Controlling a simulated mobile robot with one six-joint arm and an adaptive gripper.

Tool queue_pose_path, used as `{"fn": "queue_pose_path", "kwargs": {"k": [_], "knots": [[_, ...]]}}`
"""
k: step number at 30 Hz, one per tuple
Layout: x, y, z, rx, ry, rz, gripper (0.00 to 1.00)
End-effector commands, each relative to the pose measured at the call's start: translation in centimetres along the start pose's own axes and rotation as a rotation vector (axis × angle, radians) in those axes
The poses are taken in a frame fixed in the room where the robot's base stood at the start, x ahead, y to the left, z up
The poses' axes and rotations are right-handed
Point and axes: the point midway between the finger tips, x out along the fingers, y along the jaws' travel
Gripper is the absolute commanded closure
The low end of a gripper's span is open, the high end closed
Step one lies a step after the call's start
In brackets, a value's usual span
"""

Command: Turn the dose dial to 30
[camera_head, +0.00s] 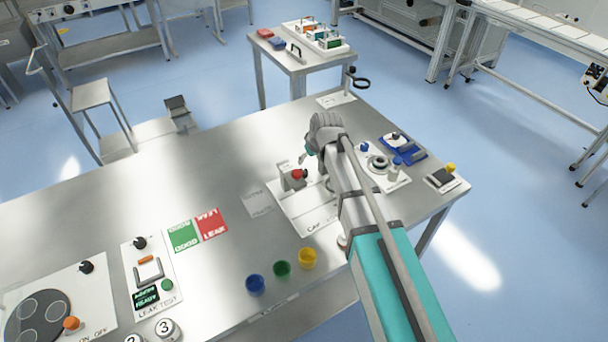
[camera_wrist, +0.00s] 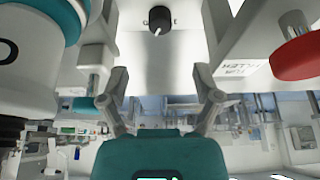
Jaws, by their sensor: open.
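A black round dial (camera_wrist: 160,19) with a white pointer line sits on a bare metal face at the top of the wrist view. It looks like the dose dial; its numbers are not readable. My gripper (camera_wrist: 163,90) is open and empty, its fingers spread to either side below the dial in that view, apart from it. In the head view my gripper (camera_head: 309,149) is at the far end of my arm, over the bench beside a small station with a red knob (camera_head: 299,174). The dial cannot be made out there, and my arm covers part of that station.
A red round part (camera_wrist: 298,56) is close at the right of the wrist view. On the bench (camera_head: 150,210) stand blue (camera_head: 255,285), green (camera_head: 282,269) and yellow (camera_head: 307,258) cups, and a blue-based device (camera_head: 408,148) right of my arm. The bench's back left is clear.

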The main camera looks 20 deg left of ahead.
Motion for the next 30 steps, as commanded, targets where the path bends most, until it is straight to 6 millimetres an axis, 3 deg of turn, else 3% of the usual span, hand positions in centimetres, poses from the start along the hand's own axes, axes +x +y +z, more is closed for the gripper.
{"fn": "queue_pose_path", "kwargs": {"k": [30], "knots": [[8.6, -0.1, 0.0, -0.002, 0.0, 0.0, 0.18]]}}
